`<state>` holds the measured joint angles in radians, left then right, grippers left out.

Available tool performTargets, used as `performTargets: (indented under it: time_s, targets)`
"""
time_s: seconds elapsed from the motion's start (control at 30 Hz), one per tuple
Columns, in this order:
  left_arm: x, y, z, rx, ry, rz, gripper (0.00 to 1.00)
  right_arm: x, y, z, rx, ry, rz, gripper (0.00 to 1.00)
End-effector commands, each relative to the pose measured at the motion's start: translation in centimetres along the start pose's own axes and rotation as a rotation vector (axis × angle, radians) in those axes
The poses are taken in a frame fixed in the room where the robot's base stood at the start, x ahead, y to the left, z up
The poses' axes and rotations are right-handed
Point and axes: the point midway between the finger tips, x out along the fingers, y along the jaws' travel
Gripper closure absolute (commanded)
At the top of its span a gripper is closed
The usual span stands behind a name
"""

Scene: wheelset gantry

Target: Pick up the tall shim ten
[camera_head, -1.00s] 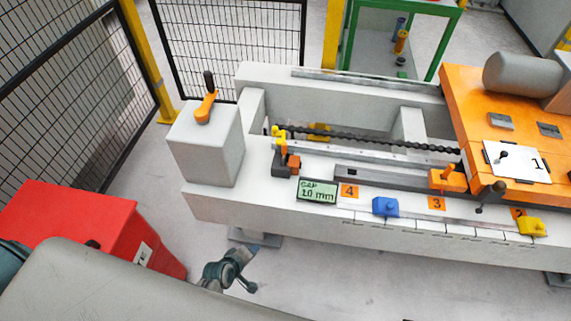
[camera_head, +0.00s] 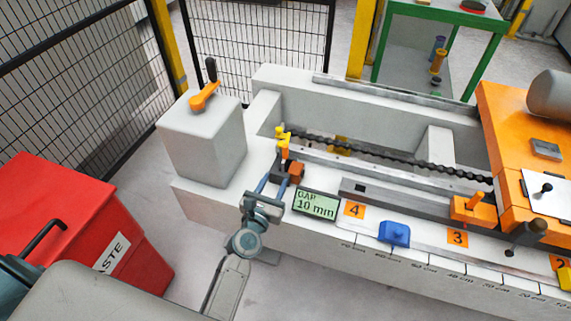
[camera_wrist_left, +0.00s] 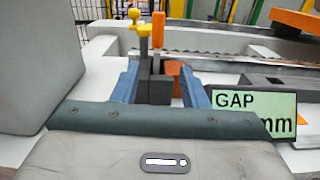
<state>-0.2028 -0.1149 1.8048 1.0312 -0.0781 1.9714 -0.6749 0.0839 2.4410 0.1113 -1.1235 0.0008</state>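A dark grey upright piece with a tall orange tab (camera_wrist_left: 158,32) stands at the left end of the gantry rail; I take it to be the tall shim, but no label shows. A yellow-knobbed post (camera_wrist_left: 143,32) stands right beside it. In the head view the orange tab (camera_head: 285,148) rises just beyond my left gripper (camera_head: 276,180). In the wrist view my left gripper (camera_wrist_left: 160,88) is open, its blue fingers on either side of the dark block, with visible gaps. An orange block (camera_wrist_left: 173,68) sits behind, at the right finger. My right gripper is not in view.
A display (camera_head: 316,203) reading GAP 10 mm is close to the right of my left gripper. A grey box (camera_head: 203,140) with an orange lever stands left. A blue block (camera_head: 394,233) lies further right. A red waste bin (camera_head: 90,225) stands at lower left.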

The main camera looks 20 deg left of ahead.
Motion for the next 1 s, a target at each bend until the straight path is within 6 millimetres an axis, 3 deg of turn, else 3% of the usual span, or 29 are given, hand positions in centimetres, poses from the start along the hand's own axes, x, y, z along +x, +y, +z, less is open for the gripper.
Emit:
performTargets:
  time_s: [0.3, 0.57, 0.8, 1.0]
  targets:
    - [4.5, 0.2, 0.0, -0.03, -0.005, 0.012, 0.6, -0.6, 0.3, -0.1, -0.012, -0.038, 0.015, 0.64]
    - [6.6, 0.3, -0.4, -0.029, -0.004, 0.011, 0.6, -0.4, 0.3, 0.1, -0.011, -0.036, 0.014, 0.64]
    - [10.1, 0.4, -0.8, -0.026, -0.004, 0.01, 0.6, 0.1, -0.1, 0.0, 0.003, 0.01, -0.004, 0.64]
    - [10.9, 0.4, -0.8, -0.028, -0.002, 0.01, 0.6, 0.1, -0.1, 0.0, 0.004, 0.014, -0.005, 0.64]
